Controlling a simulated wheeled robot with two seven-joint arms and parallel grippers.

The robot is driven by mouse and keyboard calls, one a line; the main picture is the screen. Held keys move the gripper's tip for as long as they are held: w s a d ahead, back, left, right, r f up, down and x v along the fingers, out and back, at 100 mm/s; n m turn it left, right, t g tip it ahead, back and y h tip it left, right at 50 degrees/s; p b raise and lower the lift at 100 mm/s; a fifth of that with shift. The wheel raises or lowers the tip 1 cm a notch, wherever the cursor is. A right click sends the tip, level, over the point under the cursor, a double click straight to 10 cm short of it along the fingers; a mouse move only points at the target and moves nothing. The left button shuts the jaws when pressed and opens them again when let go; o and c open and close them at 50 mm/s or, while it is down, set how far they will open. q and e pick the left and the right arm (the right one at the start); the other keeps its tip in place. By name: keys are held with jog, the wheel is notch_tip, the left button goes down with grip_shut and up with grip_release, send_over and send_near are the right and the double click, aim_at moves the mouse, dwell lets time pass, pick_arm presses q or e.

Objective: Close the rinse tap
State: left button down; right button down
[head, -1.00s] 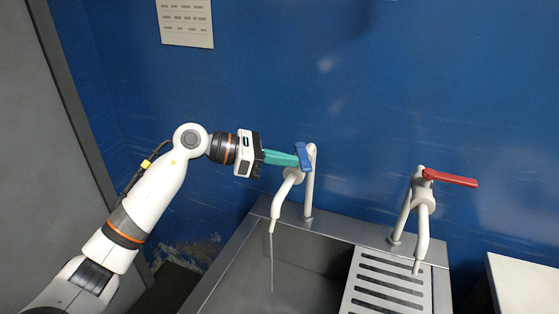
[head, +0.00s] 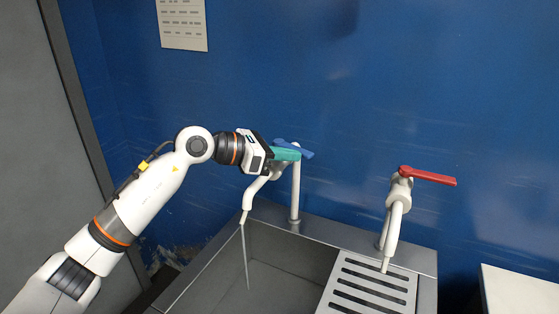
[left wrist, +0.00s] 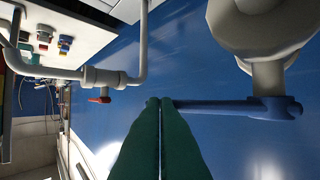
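The tap with the blue lever (head: 308,152) stands at the sink's back left; its white spout (head: 256,188) lets a thin stream of water (head: 245,255) fall into the basin. My left gripper (head: 298,154) is at this lever, its green fingers together with nothing between them. The left wrist view shows the blue lever (left wrist: 225,105) reaching from the tap body (left wrist: 245,30) to beside the fingertips (left wrist: 160,101); they look touching or nearly so. The fingers hide part of the lever in the head view. My right gripper is not in view.
A second tap with a red lever (head: 428,176) stands to the right, over a slotted drainboard (head: 345,256); its red lever also shows in the left wrist view (left wrist: 100,99). The blue wall (head: 420,80) is close behind the taps. A white surface (head: 515,290) lies at right.

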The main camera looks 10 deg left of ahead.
pick_arm(q)
jog(key=shift+b+x, duration=0.4)
jog(key=shift+x, duration=0.6)
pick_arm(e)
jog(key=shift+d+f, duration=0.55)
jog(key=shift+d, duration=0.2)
pick_arm(q)
jog(key=shift+w+d+r, duration=0.15)
jog(key=shift+r, duration=0.1)
jog(key=shift+f, duration=0.1)
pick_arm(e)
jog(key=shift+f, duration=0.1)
